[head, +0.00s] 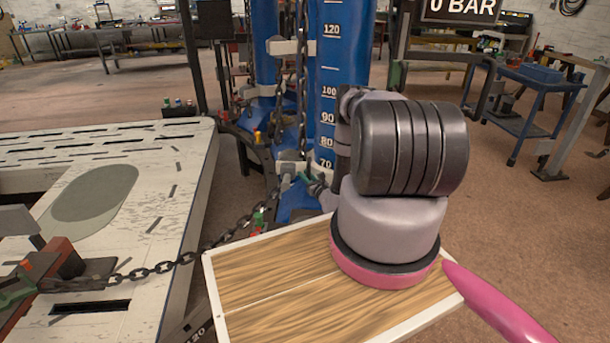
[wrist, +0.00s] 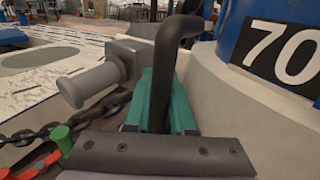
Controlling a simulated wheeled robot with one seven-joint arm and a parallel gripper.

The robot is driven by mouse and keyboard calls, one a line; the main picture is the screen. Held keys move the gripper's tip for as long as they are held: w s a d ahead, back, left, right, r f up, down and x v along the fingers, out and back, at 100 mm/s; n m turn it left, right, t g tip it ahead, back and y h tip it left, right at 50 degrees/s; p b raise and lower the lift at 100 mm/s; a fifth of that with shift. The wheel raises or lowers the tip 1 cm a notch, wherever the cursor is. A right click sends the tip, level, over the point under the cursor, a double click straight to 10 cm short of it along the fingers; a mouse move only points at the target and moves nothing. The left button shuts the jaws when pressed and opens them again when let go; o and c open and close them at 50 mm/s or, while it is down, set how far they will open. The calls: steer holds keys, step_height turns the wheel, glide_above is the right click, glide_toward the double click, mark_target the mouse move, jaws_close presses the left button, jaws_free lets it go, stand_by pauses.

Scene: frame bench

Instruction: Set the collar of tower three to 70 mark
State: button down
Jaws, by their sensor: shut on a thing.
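A blue tower (head: 342,45) with a white number scale stands at the centre of the head view; no tower number is legible. Its pale grey collar (wrist: 225,100) fills the right of the wrist view, with the 70 plate (wrist: 285,48) just above its upper edge. The 70 mark (head: 326,163) also shows in the head view. A bent black handle (wrist: 162,75) stands upright beside the collar. My gripper (wrist: 160,105), with teal fingers, is shut around the handle's lower part. A grey round knob (wrist: 92,84) sticks out left of it. My arm hides part of the tower.
A chain (head: 150,270) runs from a red clamp (head: 50,262) on the slotted white table (head: 190,150) towards the tower. A second blue tower (head: 264,45) stands behind. A display (head: 462,8) reads 0 BAR. A blue cart (head: 530,85) stands at right, with open floor before it.

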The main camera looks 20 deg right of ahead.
steer(key=c, duration=1.1)
jaws_free()
steer(key=shift+o, duration=0.2)
steer(key=s+d, duration=0.1)
steer(key=s, duration=0.9)
steer(key=shift+s, duration=0.35)
steer(key=shift+d, duration=0.1)
